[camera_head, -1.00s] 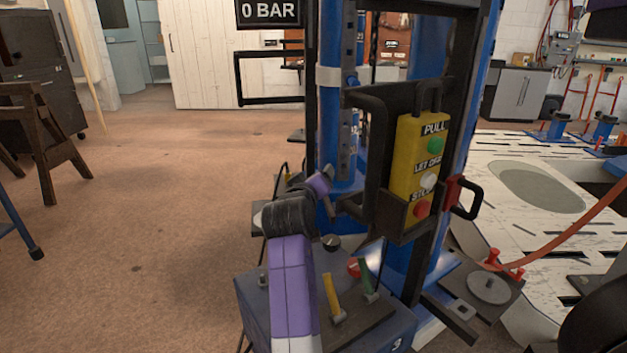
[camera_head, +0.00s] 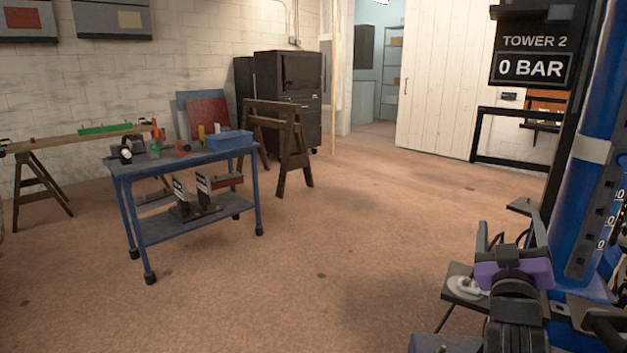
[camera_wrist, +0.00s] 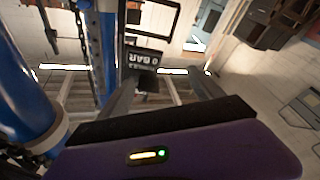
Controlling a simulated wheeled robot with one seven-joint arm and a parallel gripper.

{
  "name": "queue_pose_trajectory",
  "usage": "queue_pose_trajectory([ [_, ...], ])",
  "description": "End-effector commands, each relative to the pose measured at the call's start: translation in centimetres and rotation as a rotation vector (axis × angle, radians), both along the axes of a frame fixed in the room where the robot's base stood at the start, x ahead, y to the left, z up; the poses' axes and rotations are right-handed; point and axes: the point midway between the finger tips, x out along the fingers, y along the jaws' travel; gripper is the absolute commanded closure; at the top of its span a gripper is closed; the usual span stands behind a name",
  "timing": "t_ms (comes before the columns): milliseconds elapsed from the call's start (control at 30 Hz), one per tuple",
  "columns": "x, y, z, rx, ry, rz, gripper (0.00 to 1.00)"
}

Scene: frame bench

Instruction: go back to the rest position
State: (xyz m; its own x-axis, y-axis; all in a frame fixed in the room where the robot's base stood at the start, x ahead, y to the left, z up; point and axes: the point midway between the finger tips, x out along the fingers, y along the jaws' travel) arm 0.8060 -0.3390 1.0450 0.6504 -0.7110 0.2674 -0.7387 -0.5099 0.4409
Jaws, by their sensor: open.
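My gripper (camera_head: 512,232) is at the lower right of the head view, with its two dark fingers pointing up and apart. It is open, and nothing shows between the fingers. In the wrist view the fingers (camera_wrist: 165,88) also stand apart above the purple housing, and I see only the room beyond them. The gripper is close in front of the blue tower (camera_head: 590,205), to the left of its column; I cannot tell the exact gap.
A display reading "TOWER 2, 0 BAR" (camera_head: 535,58) hangs on the tower's frame. A blue wheeled cart (camera_head: 190,160) with tools stands at left, before a wooden sawhorse (camera_head: 283,140) and dark cabinets (camera_head: 290,85). The brown floor (camera_head: 350,250) between cart and tower is clear.

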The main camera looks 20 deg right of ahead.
Motion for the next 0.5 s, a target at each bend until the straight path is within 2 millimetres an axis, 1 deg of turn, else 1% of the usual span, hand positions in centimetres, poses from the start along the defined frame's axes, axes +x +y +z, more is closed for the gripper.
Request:
queue_pose_trajectory([
  [33,-0.2,1.7,-0.1,-0.031,0.000,0.055,0.24],
  [133,-0.6,5.5,-0.7,-0.071,-0.016,0.179,0.24],
  [267,-1.9,10.4,-2.3,-0.089,-0.021,0.336,0.24],
  [300,-2.5,11.9,-2.9,-0.087,-0.022,0.383,0.24],
  [367,-3.5,14.0,-3.9,-0.076,-0.019,0.450,0.24],
  [500,-6.6,18.6,-6.2,-0.026,-0.007,0.592,0.24],
])
